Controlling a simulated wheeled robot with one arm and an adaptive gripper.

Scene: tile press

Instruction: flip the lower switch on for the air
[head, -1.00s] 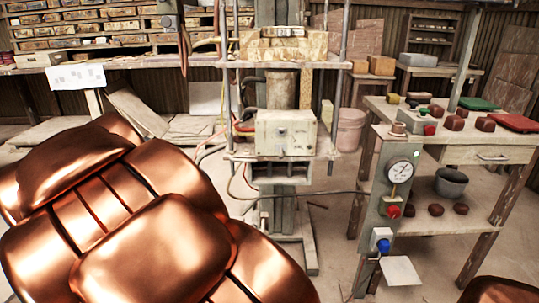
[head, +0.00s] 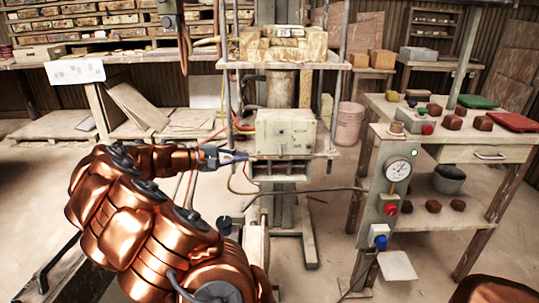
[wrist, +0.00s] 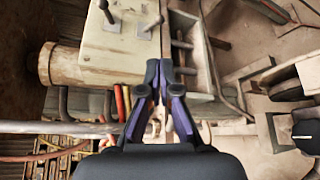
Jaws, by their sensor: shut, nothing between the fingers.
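The cream control box (head: 287,132) is mounted on the front of the press, with small controls on its face. In the wrist view the box (wrist: 118,50) appears turned sideways and carries two metal toggle levers. The lever on the right, farther from the round column, is the lower switch (wrist: 151,25); the other is the upper switch (wrist: 107,13). My gripper (head: 246,157) is shut and empty, at the lower left of the box. In the wrist view its fingertips (wrist: 160,66) overlap the box's edge below the lower switch, apart from the lever. I cannot tell the switch's on or off position.
A gauge stand (head: 385,200) with red and blue buttons stands to the right. Behind it is a work table (head: 470,152) with reddish blocks and a green tray. Cables hang around the press. A ledge (wrist: 190,75) lies beside the fingers.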

